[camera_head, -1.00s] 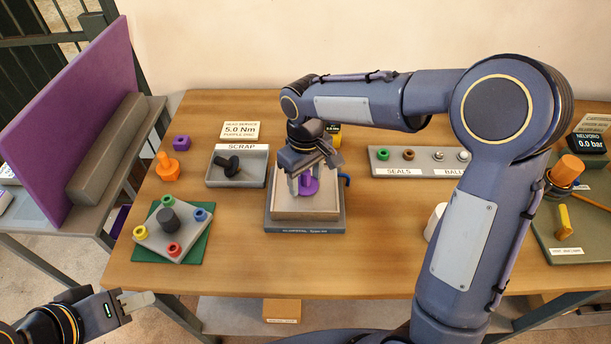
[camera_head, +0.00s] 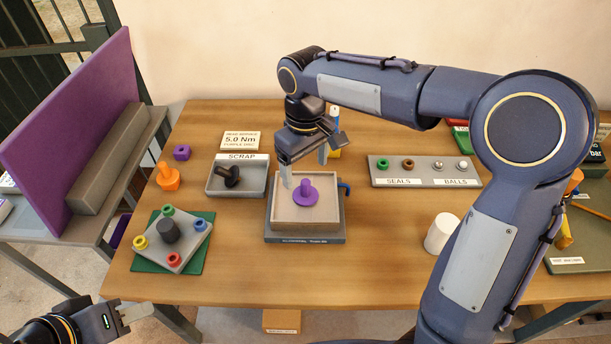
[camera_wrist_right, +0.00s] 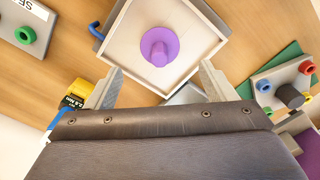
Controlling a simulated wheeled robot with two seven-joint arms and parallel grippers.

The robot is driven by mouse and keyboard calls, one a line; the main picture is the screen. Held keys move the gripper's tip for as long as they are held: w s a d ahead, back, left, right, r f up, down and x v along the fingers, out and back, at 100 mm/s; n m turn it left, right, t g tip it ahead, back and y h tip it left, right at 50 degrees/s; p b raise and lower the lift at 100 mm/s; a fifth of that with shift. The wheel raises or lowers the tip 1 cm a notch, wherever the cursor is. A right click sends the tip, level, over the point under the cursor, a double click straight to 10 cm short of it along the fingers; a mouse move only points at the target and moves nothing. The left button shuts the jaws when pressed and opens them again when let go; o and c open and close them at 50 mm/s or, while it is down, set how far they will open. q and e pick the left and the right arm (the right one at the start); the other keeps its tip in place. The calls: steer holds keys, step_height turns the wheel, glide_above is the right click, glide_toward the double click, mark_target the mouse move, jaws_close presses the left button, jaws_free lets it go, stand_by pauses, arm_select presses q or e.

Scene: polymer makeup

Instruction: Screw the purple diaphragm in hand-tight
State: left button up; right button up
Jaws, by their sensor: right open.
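The purple diaphragm (camera_head: 304,191), a disc with an upright stem, sits in the middle of the square tray-like fixture (camera_head: 307,239) in the head view. In the right wrist view the purple diaphragm (camera_wrist_right: 159,47) shows from above, beyond the fingertips and apart from them. My right gripper (camera_head: 305,171) is open and empty, above and behind the diaphragm. It also shows open in the right wrist view (camera_wrist_right: 160,82). My left gripper (camera_head: 135,313) is at the lower left, away from the fixture; its finger gap is not clear.
A scrap tray (camera_head: 212,188) with a black part (camera_head: 228,177) stands left of the fixture. A seals and balls tray (camera_head: 425,181) and a white cup (camera_head: 441,232) are to the right. A blue handle (camera_head: 345,188) sticks out of the fixture's right side. Front table is clear.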

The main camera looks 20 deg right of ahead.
mark_target(306, 181)
steer(key=shift+r, duration=0.4)
steer(key=shift+c, duration=1.1)
steer(key=shift+r+m+p, duration=0.2)
steer(key=shift+m+p, duration=0.2)
steer(key=shift+m, duration=0.1)
steer(key=shift+c, duration=1.2)
steer(key=m+p, duration=0.2)
steer(key=m, duration=0.2)
steer(key=m+p, duration=0.2)
steer(key=m, duration=0.3)
steer(key=m+p, duration=0.2)
steer(key=m, duration=0.2)
steer(key=shift+r+p, duration=0.35)
steer(key=shift+r, duration=0.05)
steer(key=shift+c, duration=0.8)
steer(key=m+p, duration=0.1)
steer(key=m, duration=0.2)
steer(key=shift+f+m, duration=0.15)
steer(key=shift+m, duration=0.25)
steer(key=shift+f+p, duration=0.55)
steer(key=shift+f, duration=3.4)
steer(key=c, duration=1)
